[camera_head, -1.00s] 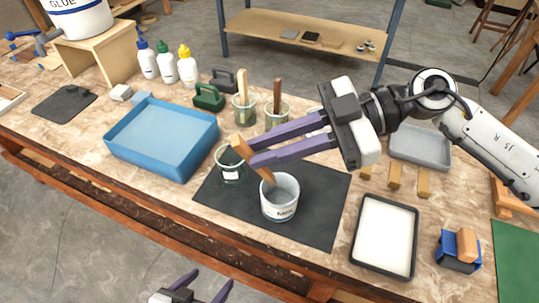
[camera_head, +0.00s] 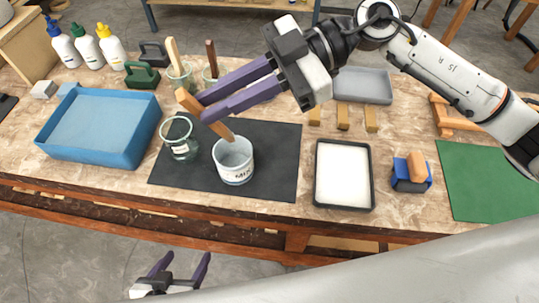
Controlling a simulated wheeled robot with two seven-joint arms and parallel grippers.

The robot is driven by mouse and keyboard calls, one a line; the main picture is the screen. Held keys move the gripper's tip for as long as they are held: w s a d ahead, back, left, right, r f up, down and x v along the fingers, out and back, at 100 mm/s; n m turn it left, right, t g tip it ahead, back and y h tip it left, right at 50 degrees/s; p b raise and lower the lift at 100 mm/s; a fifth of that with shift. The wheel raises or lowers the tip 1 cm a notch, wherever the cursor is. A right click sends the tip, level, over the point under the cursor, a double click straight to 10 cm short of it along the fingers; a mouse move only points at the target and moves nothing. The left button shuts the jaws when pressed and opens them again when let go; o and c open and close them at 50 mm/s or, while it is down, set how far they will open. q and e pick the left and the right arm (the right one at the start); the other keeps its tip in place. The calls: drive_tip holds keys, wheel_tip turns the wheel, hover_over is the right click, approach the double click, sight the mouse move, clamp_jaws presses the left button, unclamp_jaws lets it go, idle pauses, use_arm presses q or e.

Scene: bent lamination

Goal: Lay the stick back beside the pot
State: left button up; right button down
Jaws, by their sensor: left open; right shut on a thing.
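The pot (camera_head: 236,172), a pale cup with lettering on its side, stands upright on the dark mat (camera_head: 274,178). The wooden stick (camera_head: 214,124) leans to the upper left with its lower end at the pot's mouth. Whether its tip is still inside the pot cannot be told. My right gripper (camera_head: 202,106) is shut on the stick near its upper part, above the mat. My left gripper (camera_head: 180,262) is open and empty, below the table's front edge.
A glass jar (camera_head: 180,139) stands left of the pot. A blue tray (camera_head: 95,158) lies farther left, and a white-filled tray (camera_head: 318,176) at right. Jars with sticks (camera_head: 176,74) stand behind. The mat is bare right of the pot.

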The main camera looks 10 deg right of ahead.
drive_tip(key=w+d+f+m+t+b, duration=0.2)
drive_tip(key=d+f+m+t+b, duration=0.15)
drive_tip(key=d, duration=0.65)
wheel_tip(320, 180, down, 10)
drive_tip(key=shift+t, duration=0.45)
drive_tip(key=shift+s, duration=0.1)
drive_tip(key=c, duration=1.7)
unclamp_jaws()
drive_tip(key=shift+f, duration=0.1)
